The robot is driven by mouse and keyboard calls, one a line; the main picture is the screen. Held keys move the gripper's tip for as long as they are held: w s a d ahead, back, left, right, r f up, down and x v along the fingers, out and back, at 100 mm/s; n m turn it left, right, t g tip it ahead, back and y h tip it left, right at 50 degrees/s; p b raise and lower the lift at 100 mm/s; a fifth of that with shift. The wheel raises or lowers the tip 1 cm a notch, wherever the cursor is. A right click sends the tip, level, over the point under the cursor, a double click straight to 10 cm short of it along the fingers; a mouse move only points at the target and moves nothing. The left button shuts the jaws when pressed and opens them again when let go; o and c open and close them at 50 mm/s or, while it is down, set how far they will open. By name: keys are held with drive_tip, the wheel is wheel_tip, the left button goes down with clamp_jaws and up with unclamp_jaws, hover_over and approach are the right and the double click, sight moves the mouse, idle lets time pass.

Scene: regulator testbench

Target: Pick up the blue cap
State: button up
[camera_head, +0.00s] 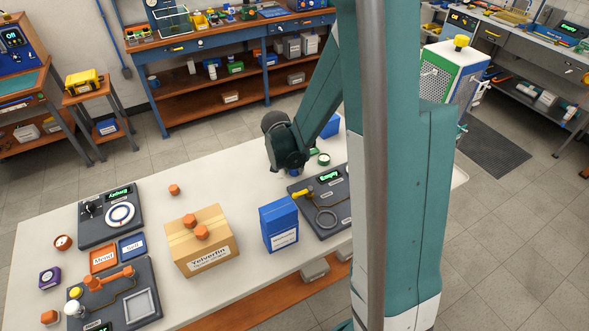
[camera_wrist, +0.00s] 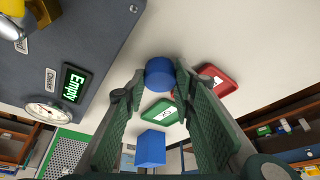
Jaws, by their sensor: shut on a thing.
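The blue cap (camera_wrist: 160,73) is a short round cylinder between the fingertips of my gripper (camera_wrist: 158,80) in the wrist view. The gripper is shut on it. In the head view my gripper (camera_head: 290,158) is over the back part of the white table, just behind the dark panel with the "Empty" display (camera_head: 310,205). The wrist view does not clearly show whether the cap still touches the table.
The wrist view shows a green tray (camera_wrist: 160,112), a red tray (camera_wrist: 217,80) and a blue block (camera_wrist: 151,149) near the cap. A blue box (camera_head: 279,224) and a cardboard box (camera_head: 202,240) stand nearer the front. The table's back left (camera_head: 215,185) is mostly clear.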

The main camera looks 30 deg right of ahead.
sight(294, 168)
drive_tip(key=shift+r, duration=0.1)
wheel_tip(294, 168, up, 10)
drive_tip(key=p, duration=0.1)
idle(0.8)
idle(0.5)
